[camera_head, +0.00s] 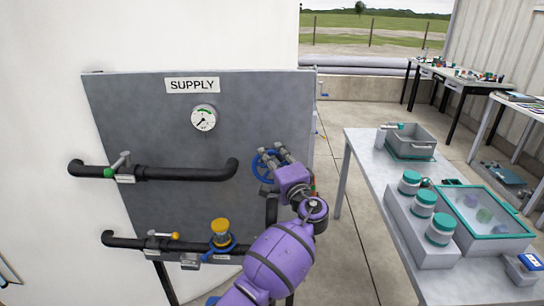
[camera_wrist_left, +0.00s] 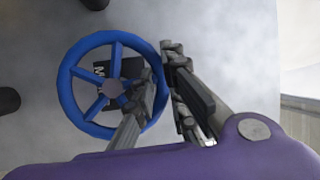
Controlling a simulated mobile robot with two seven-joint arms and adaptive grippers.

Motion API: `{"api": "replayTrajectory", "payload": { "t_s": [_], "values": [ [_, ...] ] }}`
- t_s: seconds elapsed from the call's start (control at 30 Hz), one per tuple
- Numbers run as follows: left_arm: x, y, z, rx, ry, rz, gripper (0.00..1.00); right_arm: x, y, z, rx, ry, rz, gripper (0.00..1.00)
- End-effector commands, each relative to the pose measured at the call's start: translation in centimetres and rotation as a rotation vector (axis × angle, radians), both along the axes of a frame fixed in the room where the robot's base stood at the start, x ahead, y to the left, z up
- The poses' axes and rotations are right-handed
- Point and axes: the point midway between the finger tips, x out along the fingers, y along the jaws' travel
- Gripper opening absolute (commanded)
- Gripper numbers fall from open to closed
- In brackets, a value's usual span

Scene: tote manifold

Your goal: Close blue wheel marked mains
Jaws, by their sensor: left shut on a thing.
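The blue wheel (camera_head: 258,168) is mounted at the right side of the grey supply board. In the left wrist view the spoked wheel (camera_wrist_left: 66,92) faces the camera, with a dark tag behind its spokes showing an "M" and the rest hidden. My left gripper (camera_head: 273,158) is shut on the right part of the wheel's rim. In the left wrist view its fingers (camera_wrist_left: 160,80) straddle the rim, one inside the wheel and one outside. The fingers hide part of the wheel in the head view. My right gripper is not in view.
A table (camera_head: 360,148) with a grey tote (camera_head: 411,139) and jars stands right. Floor between is clear.

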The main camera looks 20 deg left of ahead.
Motion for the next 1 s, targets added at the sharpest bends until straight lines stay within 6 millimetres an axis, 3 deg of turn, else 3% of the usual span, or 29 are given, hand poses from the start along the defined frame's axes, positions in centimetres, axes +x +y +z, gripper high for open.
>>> {"api": "replayTrajectory", "payload": {
  "t_s": [0.17, 0.2, 0.33, 0.73, 1.0],
  "values": [
    [0.0, -0.1, 0.1, -0.001, -0.001, -0.002, 0.00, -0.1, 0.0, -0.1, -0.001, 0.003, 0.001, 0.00],
    [0.0, -0.1, 0.1, -0.001, -0.001, -0.002, 0.13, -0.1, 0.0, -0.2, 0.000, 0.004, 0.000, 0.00],
    [0.0, 0.0, 0.0, -0.001, -0.001, -0.001, 0.29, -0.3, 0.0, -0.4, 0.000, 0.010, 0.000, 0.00],
    [-0.5, -0.5, -0.2, -0.003, 0.000, -0.002, 0.29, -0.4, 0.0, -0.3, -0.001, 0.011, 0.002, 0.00],
    [-4.3, -3.9, -1.0, -0.006, 0.001, -0.002, 0.29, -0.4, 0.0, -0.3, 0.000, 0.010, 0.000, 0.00]
  ]
}}
